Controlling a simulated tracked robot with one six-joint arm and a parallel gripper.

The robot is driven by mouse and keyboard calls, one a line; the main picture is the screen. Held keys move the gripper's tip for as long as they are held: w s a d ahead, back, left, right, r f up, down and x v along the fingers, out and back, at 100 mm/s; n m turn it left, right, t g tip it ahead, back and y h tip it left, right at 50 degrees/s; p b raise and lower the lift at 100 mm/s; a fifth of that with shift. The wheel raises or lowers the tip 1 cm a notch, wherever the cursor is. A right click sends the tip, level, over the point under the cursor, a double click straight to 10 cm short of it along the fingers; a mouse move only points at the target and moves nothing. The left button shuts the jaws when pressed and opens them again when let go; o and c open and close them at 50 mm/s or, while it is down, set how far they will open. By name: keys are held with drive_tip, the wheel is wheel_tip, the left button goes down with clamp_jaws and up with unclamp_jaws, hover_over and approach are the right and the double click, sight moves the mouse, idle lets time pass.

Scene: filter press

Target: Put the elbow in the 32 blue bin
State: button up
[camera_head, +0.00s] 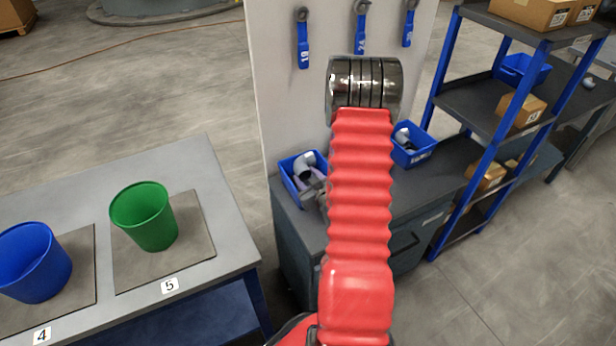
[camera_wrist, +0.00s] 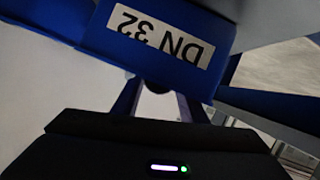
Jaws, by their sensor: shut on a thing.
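My gripper (camera_wrist: 158,92) is shut, with a small dark part of something between its fingers in the wrist view. The elbow itself is mostly hidden there. A blue bin (camera_wrist: 95,35) with an upside-down DN 32 label fills the top of that view, right at the fingers. The fingertips run up to its edge, and I cannot tell how deep they reach. In the head view my gripper (camera_head: 314,188) is at the left blue bin (camera_head: 288,183), partly behind my red arm. A grey elbow-shaped fitting (camera_head: 303,162) and a lilac part show at that bin.
A second blue bin (camera_head: 421,155) with fittings stands on the bench right of my arm. Blue-handled tools hang on the panel (camera_head: 275,100) behind. A shelf rack (camera_head: 500,110) stands right. A table (camera_head: 205,160) with blue and green buckets stands left.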

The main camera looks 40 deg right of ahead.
drive_tip(key=shift+s+f, duration=0.1)
drive_tip(key=shift+f, duration=0.15)
